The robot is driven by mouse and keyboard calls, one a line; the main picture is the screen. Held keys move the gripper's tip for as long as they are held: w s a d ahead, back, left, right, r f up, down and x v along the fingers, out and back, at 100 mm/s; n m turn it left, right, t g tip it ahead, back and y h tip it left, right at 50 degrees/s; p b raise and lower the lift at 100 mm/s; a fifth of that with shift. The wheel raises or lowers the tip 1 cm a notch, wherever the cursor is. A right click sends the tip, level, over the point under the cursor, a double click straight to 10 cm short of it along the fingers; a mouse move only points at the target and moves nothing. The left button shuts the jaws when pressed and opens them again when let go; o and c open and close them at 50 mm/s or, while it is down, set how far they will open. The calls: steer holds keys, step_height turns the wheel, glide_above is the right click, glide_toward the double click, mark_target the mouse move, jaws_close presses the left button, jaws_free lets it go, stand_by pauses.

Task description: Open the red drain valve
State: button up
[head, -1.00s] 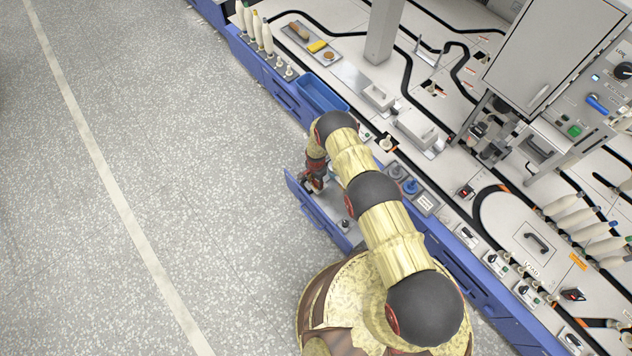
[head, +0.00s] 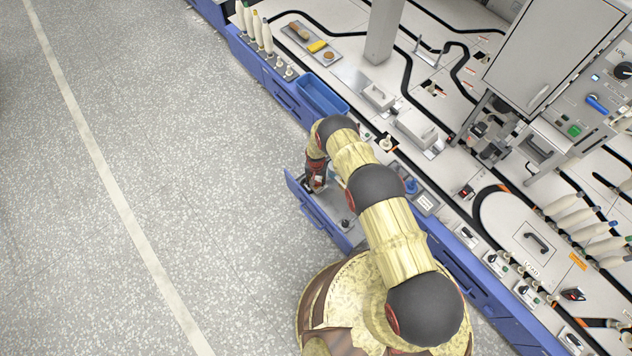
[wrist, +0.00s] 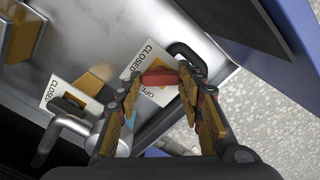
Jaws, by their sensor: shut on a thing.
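The red drain valve handle (wrist: 158,77) shows in the wrist view as a short red bar between my fingers. It lies across a white label plate (wrist: 141,61) marked CLOSED and OPEN. My gripper (wrist: 160,83) is shut on the red handle, a finger on each side. The fingers hide its ends and part of the OPEN lettering, so its exact angle is hard to tell. In the head view my gripper (head: 316,184) reaches down into the pulled-out blue-fronted compartment (head: 303,202); the valve is too small to make out there.
A second CLOSED plate (wrist: 74,98) with a dark lever lies left in the wrist view, by a bent metal pipe (wrist: 62,127). A black loop (wrist: 188,52) sits close above my right finger. A blue bin (head: 322,97) stands behind; the floor left is clear.

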steer(key=n, duration=0.4)
steer(key=shift+n, duration=0.3)
steer(key=n, duration=0.4)
steer(key=shift+n, duration=0.4)
steer(key=o, duration=1.2)
steer(key=shift+c, duration=0.2)
step_height(320, 180, up, 12)
stand_by(0.4)
